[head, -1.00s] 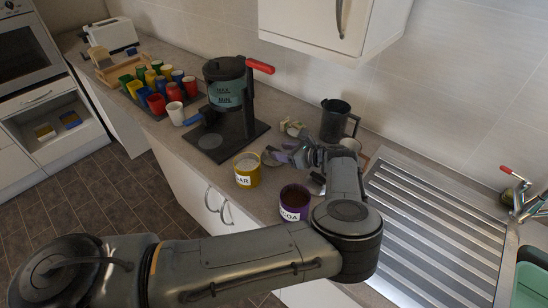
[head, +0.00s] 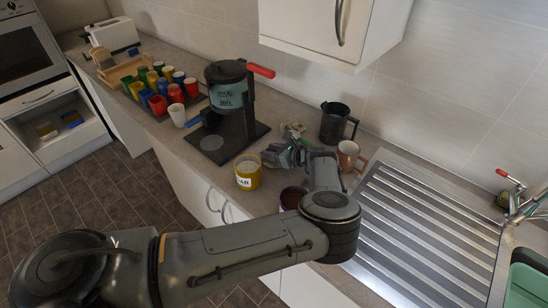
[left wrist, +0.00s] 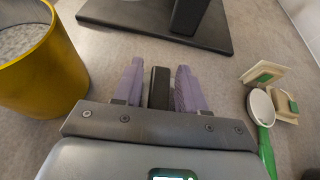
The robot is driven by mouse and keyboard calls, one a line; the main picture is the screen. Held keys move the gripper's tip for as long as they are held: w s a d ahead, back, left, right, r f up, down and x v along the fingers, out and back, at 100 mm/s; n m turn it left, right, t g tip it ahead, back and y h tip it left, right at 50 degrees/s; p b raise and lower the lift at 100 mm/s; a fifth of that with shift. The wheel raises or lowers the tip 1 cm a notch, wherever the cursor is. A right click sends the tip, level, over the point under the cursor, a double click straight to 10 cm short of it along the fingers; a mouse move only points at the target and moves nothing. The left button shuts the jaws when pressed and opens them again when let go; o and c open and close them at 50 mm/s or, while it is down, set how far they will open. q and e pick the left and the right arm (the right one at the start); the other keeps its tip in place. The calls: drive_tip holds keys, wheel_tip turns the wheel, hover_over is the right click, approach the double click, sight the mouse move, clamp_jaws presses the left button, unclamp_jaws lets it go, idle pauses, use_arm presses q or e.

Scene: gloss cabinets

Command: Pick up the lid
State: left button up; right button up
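I cannot make out a lid for certain in either view. My left gripper (head: 284,153) is low over the counter, behind the yellow sugar jar (head: 247,172) and in front of the coffee maker. In the left wrist view its two purple fingers (left wrist: 158,88) stand apart. A dark bar (left wrist: 160,88) shows between them; I cannot tell what it belongs to, and no grip on it shows. The yellow jar (left wrist: 40,65) is uncovered, with pale contents, left of the fingers. The purple cocoa jar (head: 291,198) is uncovered and partly hidden by my arm. My right gripper is not in view.
The coffee maker (head: 233,110) stands beyond the gripper. A white spoon with a green handle (left wrist: 265,130) and cream pieces with green parts (left wrist: 262,75) lie right of it. A dark jug (head: 335,124) and a mug (head: 347,155) stand near the steel drainer (head: 430,225).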

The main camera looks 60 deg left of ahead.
use_arm(q)
clamp_jaws()
drive_tip(key=shift+r, duration=0.15)
